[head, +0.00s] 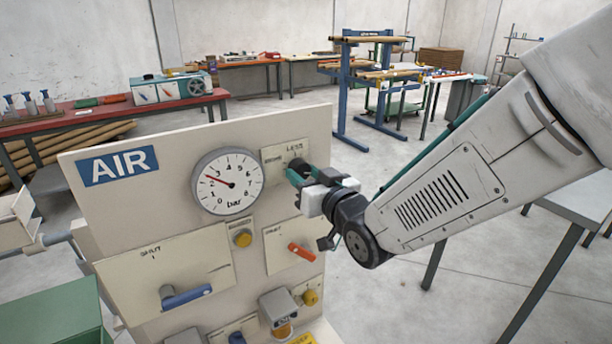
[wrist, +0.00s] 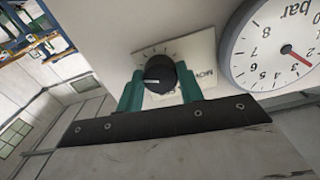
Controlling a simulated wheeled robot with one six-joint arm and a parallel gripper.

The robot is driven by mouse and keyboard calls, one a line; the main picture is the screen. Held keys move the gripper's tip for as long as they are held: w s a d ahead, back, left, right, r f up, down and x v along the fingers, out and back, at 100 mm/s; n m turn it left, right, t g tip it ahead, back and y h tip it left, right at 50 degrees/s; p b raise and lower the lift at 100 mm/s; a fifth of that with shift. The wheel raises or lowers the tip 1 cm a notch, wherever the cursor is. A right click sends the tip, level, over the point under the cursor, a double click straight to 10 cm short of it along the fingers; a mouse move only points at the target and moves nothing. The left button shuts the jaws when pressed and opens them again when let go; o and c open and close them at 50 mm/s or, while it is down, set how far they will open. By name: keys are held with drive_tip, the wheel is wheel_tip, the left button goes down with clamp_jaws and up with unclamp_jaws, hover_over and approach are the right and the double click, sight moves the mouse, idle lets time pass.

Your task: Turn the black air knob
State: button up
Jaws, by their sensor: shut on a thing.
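The black air knob (wrist: 160,74) sits on a pale plate with tick marks (wrist: 183,48), seen in the wrist view. My gripper (wrist: 160,88) has its two teal fingers on either side of the knob and is shut on it. In the head view my gripper (head: 301,174) reaches the panel from the right and hides most of the knob. The plate (head: 284,156) beside it reads "LESS" at the top. The round pressure gauge (head: 229,181), marked in bar, is just left of the knob. Its red needle points near 2.
The white panel (head: 90,210) carries a blue AIR sign (head: 118,166). Below the gauge are a yellow button (head: 242,238), an orange lever (head: 301,252) and a blue lever (head: 186,296). A green box (head: 55,315) stands at lower left. Open floor lies behind the panel.

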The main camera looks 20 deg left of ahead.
drive_tip(key=m, duration=0.6)
drive_tip(key=shift+m, duration=0.3)
drive_tip(key=m, duration=0.6)
drive_tip(key=shift+r, duration=0.1)
drive_tip(key=shift+m, duration=0.4)
drive_tip(key=o, duration=1)
drive_tip(key=shift+s+d, duration=0.1)
drive_tip(key=shift+s, duration=0.05)
drive_tip(key=v, duration=0.7)
drive_tip(key=shift+s+d, duration=0.15)
drive_tip(key=shift+d, duration=0.05)
